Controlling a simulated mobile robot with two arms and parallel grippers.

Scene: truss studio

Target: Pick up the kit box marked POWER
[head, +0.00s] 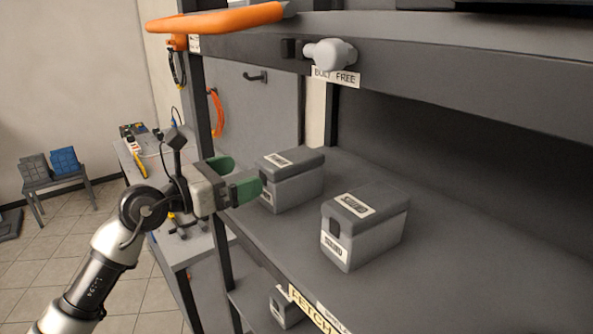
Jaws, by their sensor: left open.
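Two grey lidded kit boxes stand on the dark shelf (460,265). The nearer kit box (385,240) has white labels on its lid and front that read SOUND. The farther kit box (298,185) is to its left; its lid label is too small to read, and my gripper partly covers its front. A third grey box (285,310) shows in part on a lower shelf, its label unreadable. I cannot make out the word POWER on any box. My left gripper (241,176) has green fingers, is open and empty, and is close to the left of the farther box. My right gripper is out of view.
A dark upright post (222,260) stands at the shelf's left end. An upper beam (430,75) with a grey knob (331,54) and an orange bar (215,18) hang above. A workbench with tools is behind my left arm. The shelf's right part is clear.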

